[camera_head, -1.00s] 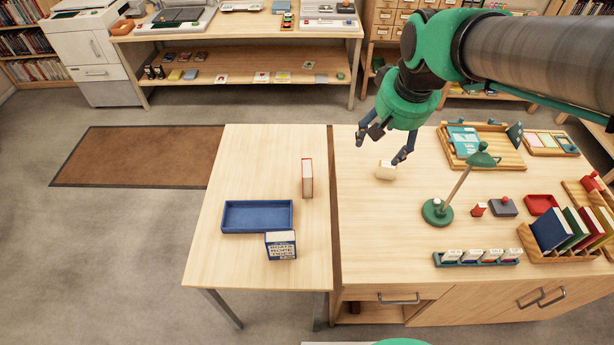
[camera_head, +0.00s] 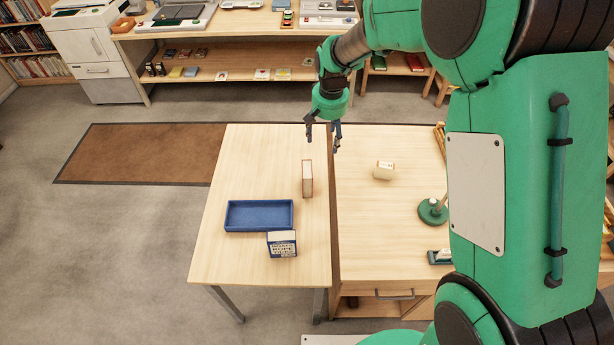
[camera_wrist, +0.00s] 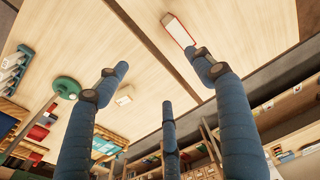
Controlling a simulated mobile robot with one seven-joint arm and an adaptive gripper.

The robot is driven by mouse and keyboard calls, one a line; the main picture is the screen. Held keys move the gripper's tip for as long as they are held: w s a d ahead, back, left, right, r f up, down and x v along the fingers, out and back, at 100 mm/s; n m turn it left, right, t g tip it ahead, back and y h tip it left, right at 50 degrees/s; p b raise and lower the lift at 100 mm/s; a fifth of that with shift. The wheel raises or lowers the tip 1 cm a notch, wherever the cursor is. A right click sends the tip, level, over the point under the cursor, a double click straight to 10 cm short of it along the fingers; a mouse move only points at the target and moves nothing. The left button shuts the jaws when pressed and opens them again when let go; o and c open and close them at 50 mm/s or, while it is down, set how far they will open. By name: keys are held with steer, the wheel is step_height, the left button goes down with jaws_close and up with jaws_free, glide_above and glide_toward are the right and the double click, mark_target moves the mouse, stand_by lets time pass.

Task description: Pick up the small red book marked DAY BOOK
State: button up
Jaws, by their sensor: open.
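A small book with red cover edges and pale pages (camera_head: 307,179) stands upright on the left table, near the seam with the right table. No title is readable on it. It also shows at the top of the wrist view (camera_wrist: 178,30), near one fingertip in the picture. My gripper (camera_head: 322,142) is open and empty, fingers pointing down, near the far edge of the tables and beyond the book. Its spread fingers show in the wrist view (camera_wrist: 160,85).
A blue tray (camera_head: 228,216) and a blue-and-white lettered box (camera_head: 283,247) sit left and nearer. A cream block (camera_head: 384,171) lies on the right table. A green lamp base (camera_head: 432,211) is partly hidden by my arm. The left table's far part is clear.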

steer(key=g+p, duration=0.1)
steer(key=p, duration=0.1)
glide_above(309, 169)
step_height(309, 169, down, 12)
steer(key=shift+d+f, duration=0.1)
steer(key=shift+f, duration=4.2)
steer(key=shift+f, duration=2.6)
steer(key=shift+w, duration=0.1)
steer(key=c, duration=1.5)
